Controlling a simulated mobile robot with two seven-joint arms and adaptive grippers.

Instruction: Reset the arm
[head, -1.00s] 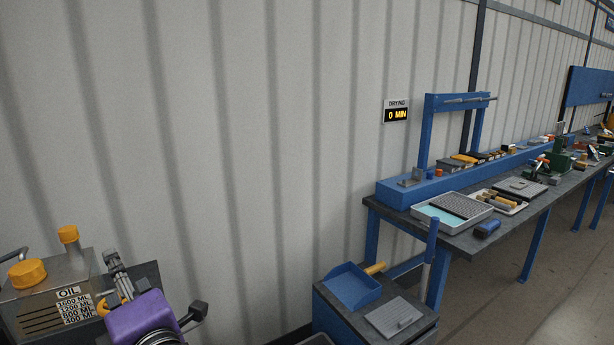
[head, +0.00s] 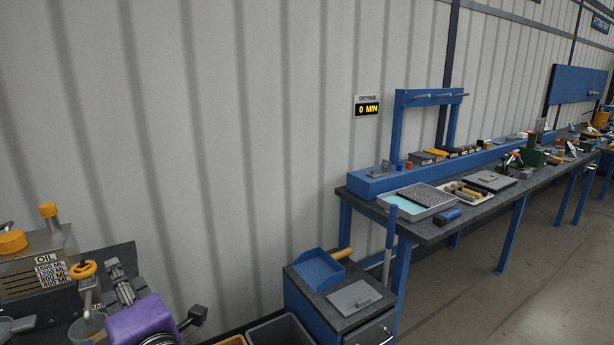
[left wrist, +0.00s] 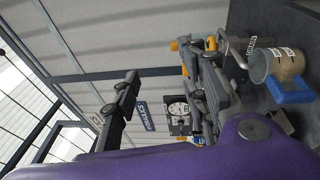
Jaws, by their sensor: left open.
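My left gripper (head: 160,292) is at the lower left of the head view, above its purple wrist housing. Its two dark fingers stand wide apart with nothing between them. In the left wrist view the fingers of this gripper (left wrist: 165,92) are also spread, with the purple housing along the bottom. The gripper is just right of an oil unit (head: 40,270) with orange caps and an orange handwheel (head: 83,269). A cup (head: 88,328) is partly hidden below the wheel. My right gripper is not in view.
A long workbench (head: 440,232) with trays and tools runs along the wall. The floor (head: 530,290) in front of it is clear.

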